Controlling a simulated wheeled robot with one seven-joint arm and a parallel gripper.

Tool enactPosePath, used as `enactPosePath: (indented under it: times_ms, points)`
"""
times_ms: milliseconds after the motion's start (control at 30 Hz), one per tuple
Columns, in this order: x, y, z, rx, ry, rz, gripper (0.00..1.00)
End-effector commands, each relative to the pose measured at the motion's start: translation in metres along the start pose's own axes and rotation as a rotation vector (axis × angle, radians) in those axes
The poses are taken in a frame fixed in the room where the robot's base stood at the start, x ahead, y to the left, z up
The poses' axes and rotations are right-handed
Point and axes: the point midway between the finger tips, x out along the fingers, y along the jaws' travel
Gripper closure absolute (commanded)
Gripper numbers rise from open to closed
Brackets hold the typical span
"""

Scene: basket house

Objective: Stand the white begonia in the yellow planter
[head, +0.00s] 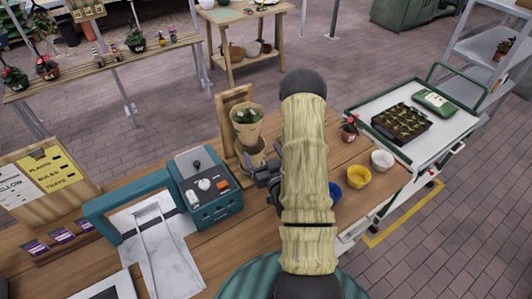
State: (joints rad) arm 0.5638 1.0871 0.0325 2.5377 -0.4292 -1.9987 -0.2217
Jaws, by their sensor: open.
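The yellow planter (358,178) is a small round bowl on the right part of the wooden bench, between a blue pot and a white pot. A small potted plant (349,129) in a reddish pot stands behind it near the bench's back edge; its bloom colour is too small to tell. I cannot make out a clearly white begonia; my arm covers the middle of the bench.
A blue pot (335,192), partly hidden by my arm, and a white pot (382,160) flank the planter. A leafy plant in a tan pot (246,126) is on the wooden stand. A teal machine (206,190) stands left. A trolley (414,110) with seedlings is right.

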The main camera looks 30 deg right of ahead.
Motion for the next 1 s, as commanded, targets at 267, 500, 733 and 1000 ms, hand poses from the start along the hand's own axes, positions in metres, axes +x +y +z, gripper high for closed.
enactPosePath:
  times_ms: [267, 500, 733, 1000]
  points:
    - [-0.014, 0.002, 0.003, 0.003, -0.01, 0.003, 0.16]
    - [-0.021, 0.002, 0.0, 0.003, 0.002, 0.005, 0.16]
    - [-0.022, 0.001, -0.001, 0.0, 0.006, 0.003, 0.16]
    - [-0.021, 0.001, -0.001, 0.0, 0.006, 0.002, 0.16]
